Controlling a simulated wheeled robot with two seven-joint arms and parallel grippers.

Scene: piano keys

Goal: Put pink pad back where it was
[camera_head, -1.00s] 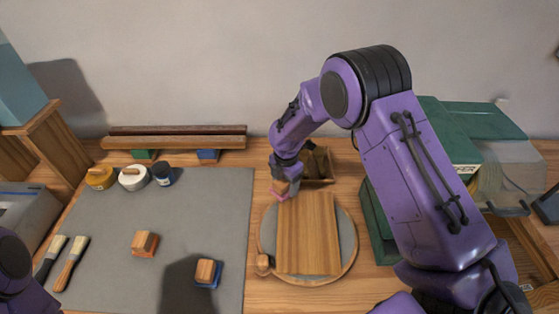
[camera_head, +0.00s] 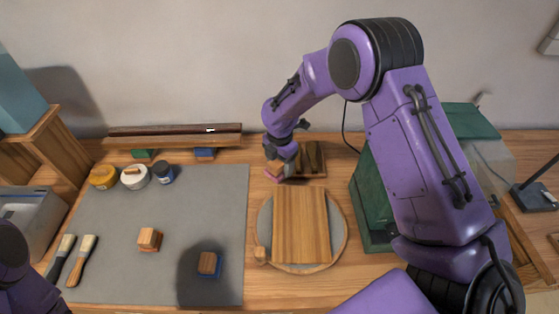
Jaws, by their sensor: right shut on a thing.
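The pink pad (camera_head: 275,177) is a small pink block in the middle of the view, just behind the round turntable (camera_head: 340,250) and right of the grey mat (camera_head: 215,185). My right gripper (camera_head: 279,167) reaches down over it and is shut on it; the fingers partly cover the pad. I cannot tell whether the pad touches the table. My left arm shows only as a purple part at the bottom left, and its gripper is out of view.
A wooden board (camera_head: 300,225) lies on the turntable. A small wooden tray (camera_head: 312,158) stands close right of the gripper. Wood-topped red (camera_head: 149,240) and blue (camera_head: 209,265) blocks, jars (camera_head: 134,177) and brushes (camera_head: 80,260) lie on the mat. A rack (camera_head: 175,137) stands behind.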

